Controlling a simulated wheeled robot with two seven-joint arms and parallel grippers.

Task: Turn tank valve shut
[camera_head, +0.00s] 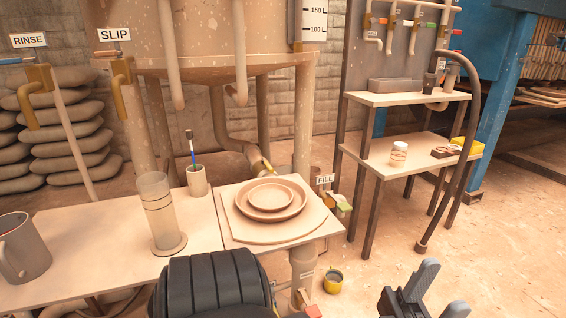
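The large beige tank (205,40) stands on legs at the back. A bent pipe (226,132) runs from under it to a brass-coloured fitting (262,168) behind the plates. Near the FILL label (325,180), a valve with a green handle (344,206) sits at the table's right corner. Brass taps stand under the SLIP label (115,35) and the RINSE label (29,40). Which one is the tank valve is unclear. My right gripper is not in view.
The low table (105,230) holds a mug (22,248), a clear cylinder (158,212), a brush cup (197,181) and stacked plates (271,198). A two-tier shelf (425,150) with a curved dark pipe stands right. A yellow-rimmed pot (333,281) sits on the floor. The right floor is clear.

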